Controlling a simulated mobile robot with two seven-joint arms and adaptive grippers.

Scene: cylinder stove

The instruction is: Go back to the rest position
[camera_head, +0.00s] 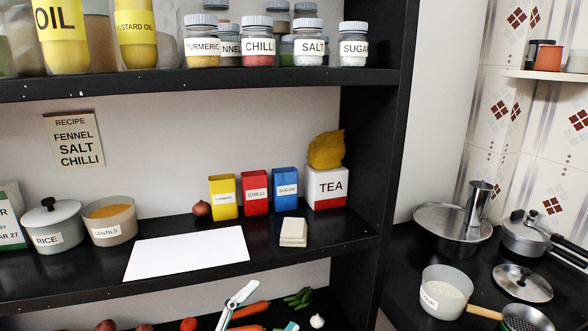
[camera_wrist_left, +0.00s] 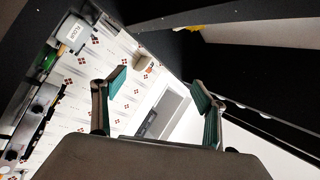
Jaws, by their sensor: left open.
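My left gripper (camera_head: 256,308) shows at the bottom edge of the head view, in front of the lower shelf; only parts of its pale linkage and green finger pads are in view. In the left wrist view its two green-padded fingers (camera_wrist_left: 159,87) stand wide apart with nothing between them. It is open and empty. My right gripper is in neither view.
A black shelf board (camera_head: 300,252) above my left gripper holds a white sheet (camera_head: 187,252), a rice pot (camera_head: 52,224), a lentils pot (camera_head: 109,221), and small boxes. Vegetables, including a carrot (camera_head: 250,310), lie below. A stove with pans (camera_head: 453,238) stands right.

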